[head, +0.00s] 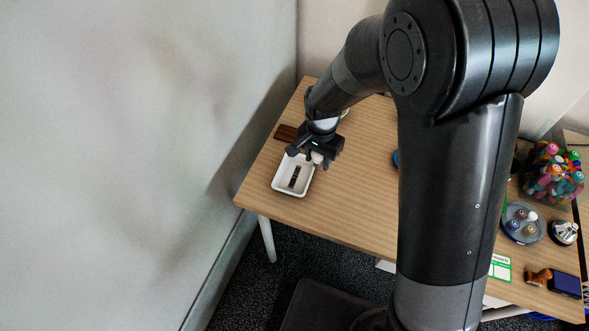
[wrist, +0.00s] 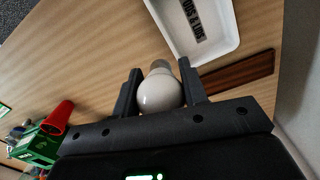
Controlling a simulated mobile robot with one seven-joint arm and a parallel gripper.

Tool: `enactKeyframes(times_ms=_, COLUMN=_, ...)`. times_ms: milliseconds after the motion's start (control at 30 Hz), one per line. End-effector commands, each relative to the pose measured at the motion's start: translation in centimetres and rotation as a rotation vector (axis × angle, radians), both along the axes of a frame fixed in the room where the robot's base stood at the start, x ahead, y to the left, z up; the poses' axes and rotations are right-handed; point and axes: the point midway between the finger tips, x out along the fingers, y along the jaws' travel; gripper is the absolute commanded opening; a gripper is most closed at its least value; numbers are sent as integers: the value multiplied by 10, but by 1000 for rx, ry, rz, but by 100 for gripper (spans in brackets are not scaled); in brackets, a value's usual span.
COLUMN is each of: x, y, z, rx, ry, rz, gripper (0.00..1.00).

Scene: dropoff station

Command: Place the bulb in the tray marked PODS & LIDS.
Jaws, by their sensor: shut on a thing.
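The bulb (wrist: 160,92) is white with a grey metal base. In the wrist view it sits between the two fingers of my gripper (wrist: 160,85), which is shut on it, base pointing away from the palm. The white tray (head: 277,184) has a dark label on its floor; in the wrist view the tray (wrist: 222,52) shows lettering that reads PODS & LIDS. In the head view my gripper (head: 314,160) is at the tray's far right edge, with the bulb (head: 317,157) small and partly hidden there. The tray looks empty where it shows.
A dark brown wooden strip (wrist: 237,73) lies beside the tray, near the wall. A red cup (wrist: 58,117) and a green box (wrist: 36,147) are at the left of the wrist view. A jar of colourful items (head: 552,172) stands far right. Bare wood lies right of the tray.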

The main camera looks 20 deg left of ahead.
Motion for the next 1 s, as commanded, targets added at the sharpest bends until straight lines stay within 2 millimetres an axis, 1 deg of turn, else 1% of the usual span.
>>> enactKeyframes(times_ms=33, x=-3, y=13, z=-9, rx=-2, ry=3, rz=6, gripper=25)
enactKeyframes(times_ms=133, x=-6, y=34, z=-22, rx=-2, ry=1, rz=4, gripper=25)
enactKeyframes(times_ms=233, x=-8, y=51, z=-31, rx=-1, ry=1, rz=3, gripper=25)
enactKeyframes(times_ms=333, x=-9, y=60, z=-37, rx=-1, ry=1, rz=1, gripper=25)
enactKeyframes(times_ms=467, x=-10, y=64, z=-42, rx=0, ry=0, rz=0, gripper=25)
enactKeyframes(times_ms=567, x=-10, y=64, z=-52, rx=-2, ry=1, rz=-1, gripper=25)
enactKeyframes(times_ms=700, x=-10, y=64, z=-73, rx=-2, ry=2, rz=-1, gripper=25)
enactKeyframes(times_ms=767, x=-10, y=64, z=-78, rx=-1, ry=1, rz=-1, gripper=25)
enactKeyframes(times_ms=1000, x=-9, y=64, z=-79, rx=1, ry=0, rz=0, gripper=25)
